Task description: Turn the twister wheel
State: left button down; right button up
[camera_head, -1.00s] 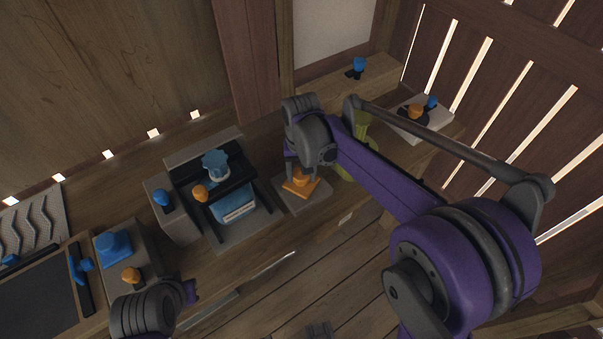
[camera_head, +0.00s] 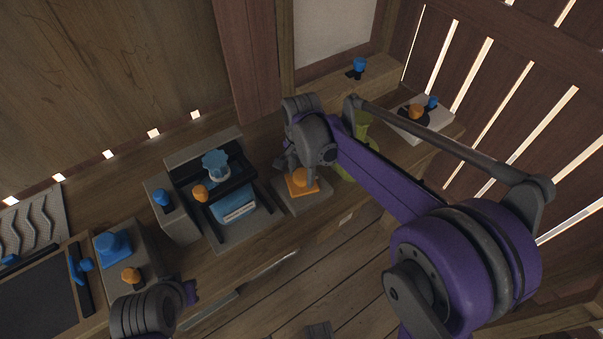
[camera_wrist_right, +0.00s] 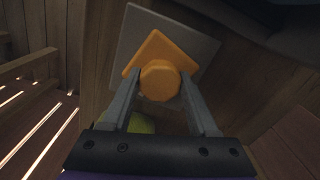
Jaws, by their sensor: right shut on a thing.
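The twister wheel appears to be the orange octagonal knob (camera_head: 299,177) on an orange square plate (camera_head: 293,194). The plate sits on a grey square base (camera_head: 312,203) on the bench. In the right wrist view the knob (camera_wrist_right: 160,80) lies between both fingertips, and the orange plate (camera_wrist_right: 152,48) is turned askew to the grey base (camera_wrist_right: 190,42). My right gripper (camera_head: 297,172) is shut on the knob from above; its fingertips (camera_wrist_right: 160,76) touch the knob's sides. My left arm shows at lower left in the head view; its fingers do not show.
A yellow-green object (camera_head: 362,126) stands close behind my right arm. A white block (camera_head: 425,128) with knobs is farther right.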

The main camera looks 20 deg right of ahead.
aim_at(302, 174)
dwell(0.4)
jog(key=o, duration=1.4)
jog(key=shift+c, duration=0.2)
jog(key=shift+r, duration=0.1)
notch_tip(302, 174, up, 11)
jog(key=shift+p, duration=0.45)
